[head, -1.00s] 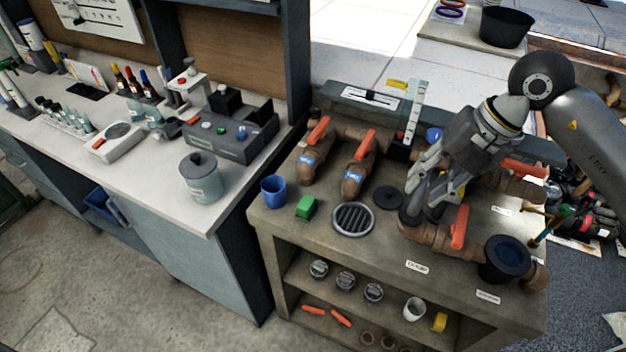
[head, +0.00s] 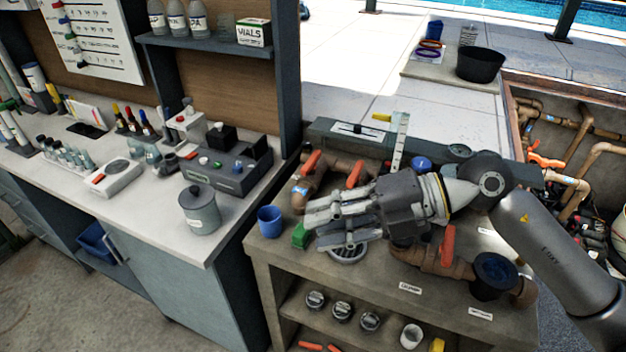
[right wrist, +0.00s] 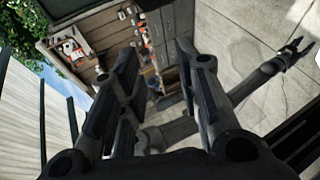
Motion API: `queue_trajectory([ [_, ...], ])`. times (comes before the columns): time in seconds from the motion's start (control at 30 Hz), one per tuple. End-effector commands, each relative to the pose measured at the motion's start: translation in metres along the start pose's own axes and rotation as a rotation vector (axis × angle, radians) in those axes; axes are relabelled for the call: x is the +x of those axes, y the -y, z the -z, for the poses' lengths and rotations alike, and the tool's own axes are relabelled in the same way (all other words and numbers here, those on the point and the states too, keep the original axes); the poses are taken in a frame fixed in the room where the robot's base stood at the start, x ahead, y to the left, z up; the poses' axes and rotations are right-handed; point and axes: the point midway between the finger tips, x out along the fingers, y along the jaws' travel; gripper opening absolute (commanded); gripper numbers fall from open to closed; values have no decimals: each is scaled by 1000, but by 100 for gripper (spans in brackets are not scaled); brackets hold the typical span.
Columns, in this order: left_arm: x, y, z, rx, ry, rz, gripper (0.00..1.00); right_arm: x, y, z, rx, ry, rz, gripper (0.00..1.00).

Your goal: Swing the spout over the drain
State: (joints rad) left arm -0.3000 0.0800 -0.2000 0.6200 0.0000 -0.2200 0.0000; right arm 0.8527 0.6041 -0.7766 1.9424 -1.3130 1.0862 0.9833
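The round slotted drain (head: 347,256) is set in the top of the low bench, partly covered by my right gripper. Brown pipework with orange handles stands on the bench. One run (head: 432,260) lies right of the drain, its left end partly hidden by the gripper; I cannot tell for sure which piece is the spout. My right gripper (head: 318,224) points left above the drain, fingers apart, with nothing seen held. In the right wrist view its fingers (right wrist: 160,95) are also apart. My left gripper (right wrist: 294,50) shows only there, small, fingers spread, away from the bench.
A blue cup (head: 270,220) and a green block (head: 299,236) stand near the bench's left edge, close to the right fingertips. A dark funnel-like cup (head: 494,272) stands at the right. An upright scale (head: 400,142) rises behind. A lab counter (head: 130,200) lies left.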

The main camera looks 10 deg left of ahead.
Motion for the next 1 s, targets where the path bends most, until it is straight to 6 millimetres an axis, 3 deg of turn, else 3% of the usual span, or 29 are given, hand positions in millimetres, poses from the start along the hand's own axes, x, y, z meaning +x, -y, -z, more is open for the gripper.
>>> queue_trajectory([
  [0.17, 0, 0, 0, 0, 0, 0, 37, 8, -32, 10, 19, -5, -221, 31],
  [0.3, 0, 0, 0, 0, 0, 0, 37, 6, -57, 13, 49, 14, -395, 31],
  [0.5, 0, 0, 0, 0, 0, 0, 37, -5, -79, 10, 92, 53, -571, 31],
  [1.0, 0, 0, 0, 0, 0, 0, 37, -12, -87, 7, 117, 79, -650, 31],
])
